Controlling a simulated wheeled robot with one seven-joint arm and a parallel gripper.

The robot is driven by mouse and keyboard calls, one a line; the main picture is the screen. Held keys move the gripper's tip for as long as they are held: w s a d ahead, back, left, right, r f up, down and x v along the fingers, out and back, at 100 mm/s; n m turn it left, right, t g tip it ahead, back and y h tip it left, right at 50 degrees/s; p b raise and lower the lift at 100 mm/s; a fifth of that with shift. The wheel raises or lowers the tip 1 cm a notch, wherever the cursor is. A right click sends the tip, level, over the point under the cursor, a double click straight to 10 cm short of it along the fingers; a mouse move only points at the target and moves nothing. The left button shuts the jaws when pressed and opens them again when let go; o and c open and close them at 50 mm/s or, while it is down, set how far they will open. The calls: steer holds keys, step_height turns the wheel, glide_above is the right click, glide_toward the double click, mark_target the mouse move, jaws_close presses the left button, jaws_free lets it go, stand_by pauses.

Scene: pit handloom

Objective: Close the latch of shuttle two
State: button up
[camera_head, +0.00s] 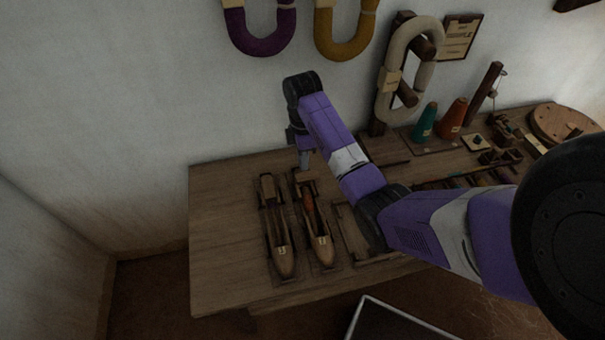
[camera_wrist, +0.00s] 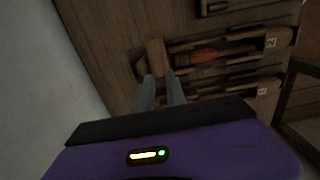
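Shuttle two (camera_head: 317,225) is a boat-shaped wooden shuttle with an orange-red bobbin, lying on the table in the head view. In the wrist view shuttle two (camera_wrist: 225,48) carries a label "2". A raised wooden piece, apparently its latch (camera_wrist: 155,54), is at the end away from the label. My gripper (camera_wrist: 159,77) points down at that end, with its two grey fingertips a little apart beside the wooden piece; whether they touch it is unclear. In the head view my gripper (camera_head: 304,164) is at the far end of shuttle two, partly hidden by my wrist.
A second shuttle (camera_head: 278,230) lies close on the left of shuttle two. The wooden table (camera_head: 220,240) is clear to the left. A wooden frame (camera_head: 350,232) lies right of shuttle two. Green (camera_head: 425,122) and orange (camera_head: 452,118) cones stand farther right; the wall is behind.

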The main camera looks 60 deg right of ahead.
mark_target(303, 177)
step_height(303, 177, down, 7)
steer(key=shift+f, duration=0.15)
stand_by(0.4)
jaws_close()
